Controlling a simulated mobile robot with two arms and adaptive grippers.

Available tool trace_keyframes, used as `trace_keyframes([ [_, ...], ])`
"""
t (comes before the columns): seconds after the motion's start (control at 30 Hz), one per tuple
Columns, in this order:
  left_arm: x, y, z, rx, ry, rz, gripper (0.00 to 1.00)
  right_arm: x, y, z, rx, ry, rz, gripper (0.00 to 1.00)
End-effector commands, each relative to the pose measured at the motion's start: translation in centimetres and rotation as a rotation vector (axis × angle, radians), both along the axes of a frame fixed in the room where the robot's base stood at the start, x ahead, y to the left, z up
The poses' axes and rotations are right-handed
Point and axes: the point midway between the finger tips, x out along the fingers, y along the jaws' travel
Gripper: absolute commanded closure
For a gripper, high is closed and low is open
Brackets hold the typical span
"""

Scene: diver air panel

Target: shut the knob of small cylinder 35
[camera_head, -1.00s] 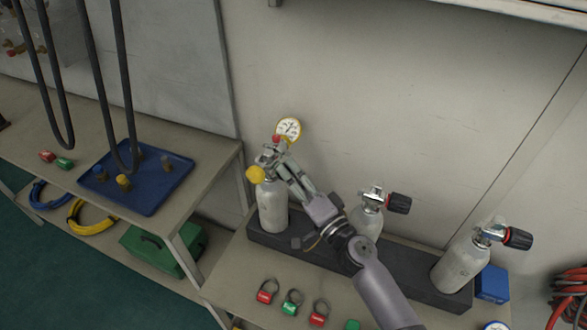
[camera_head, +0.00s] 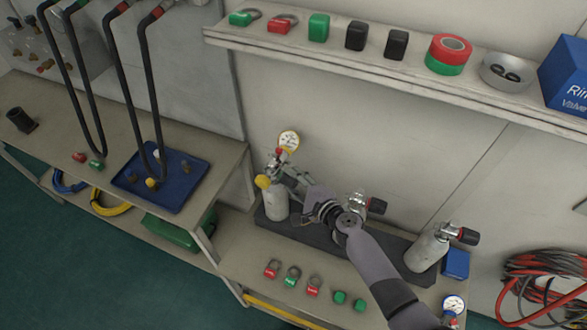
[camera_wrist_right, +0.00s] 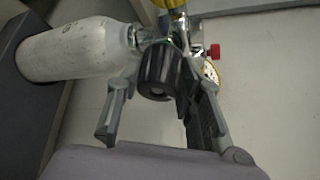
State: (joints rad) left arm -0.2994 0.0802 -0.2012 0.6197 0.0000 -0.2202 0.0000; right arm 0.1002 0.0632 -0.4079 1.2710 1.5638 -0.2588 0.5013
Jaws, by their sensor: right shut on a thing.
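The leftmost small cylinder (camera_head: 275,205) stands upright in the dark rack, with a yellow cap and a gauge (camera_head: 289,141) at its valve. No number is readable on it. My right gripper (camera_head: 281,170) is at its valve. In the right wrist view the cylinder (camera_wrist_right: 75,50) lies to the left, and its black knob (camera_wrist_right: 158,72) sits between my two fingers, which are shut on it. The knob's turn position cannot be told. Two more small cylinders stand in the rack: a middle one partly hidden by my right arm and a right one (camera_head: 427,250). My left gripper is not in view.
A shelf (camera_head: 380,68) with tags, tape and boxes juts out above. Several red and green tags lie on the bench (camera_head: 240,262) in front of the rack (camera_head: 310,232). A blue tray (camera_head: 185,200) and hanging black hoses are at the left. Coiled red hoses (camera_head: 545,275) hang at the right.

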Motion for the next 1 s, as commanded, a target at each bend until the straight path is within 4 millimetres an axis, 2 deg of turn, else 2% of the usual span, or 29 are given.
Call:
trace_keyframes([
  [0.03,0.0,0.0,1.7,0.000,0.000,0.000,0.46,0.0,-0.1,0.7,0.020,0.043,-0.002,0.94],
  [0.13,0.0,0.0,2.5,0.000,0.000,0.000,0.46,0.0,-0.1,0.4,0.070,0.122,0.000,0.94],
  [0.7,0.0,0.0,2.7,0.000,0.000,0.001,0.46,0.0,0.0,-0.1,0.338,0.566,0.000,0.94],
  [1.0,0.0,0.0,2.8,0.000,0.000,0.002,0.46,0.0,-0.1,-0.3,0.428,0.719,-0.001,0.94],
])
